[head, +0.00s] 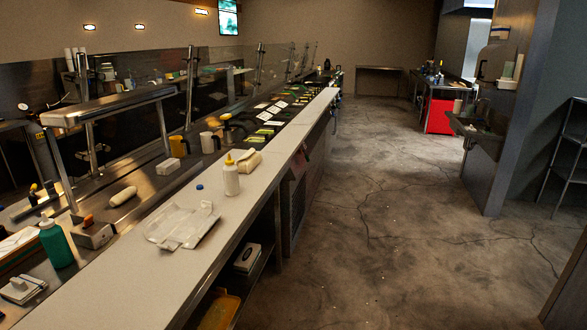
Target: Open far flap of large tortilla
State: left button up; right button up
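A pale, flat, folded sheet (182,227) lies on the white counter in the head view. It has creased, uneven edges and a small raised corner; I cannot tell whether it is the large tortilla or paper. A pale rolled item (246,162) lies farther along the counter, past a white squeeze bottle (231,178) with a yellow cap. Another pale roll (123,196) lies on the steel surface to the left. Neither of my grippers shows, and nothing in view is being held.
The long white counter (130,283) is bare in front of the sheet. A green bottle (57,245) and a metal dispenser (94,236) stand at its left. A small blue cap (199,187) lies beyond the sheet. The concrete floor (400,240) to the right is open.

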aim_at(248, 154)
jog(key=i+l+u, duration=0.35)
jog(key=i, duration=0.2)
jog(key=i+l+u, duration=0.35)
jog(key=i, duration=0.15)
jog(key=i+l+u, duration=0.15)
jog(key=u, duration=0.25)
jog(key=i+l+u, duration=0.15)
jog(key=u, duration=0.3)
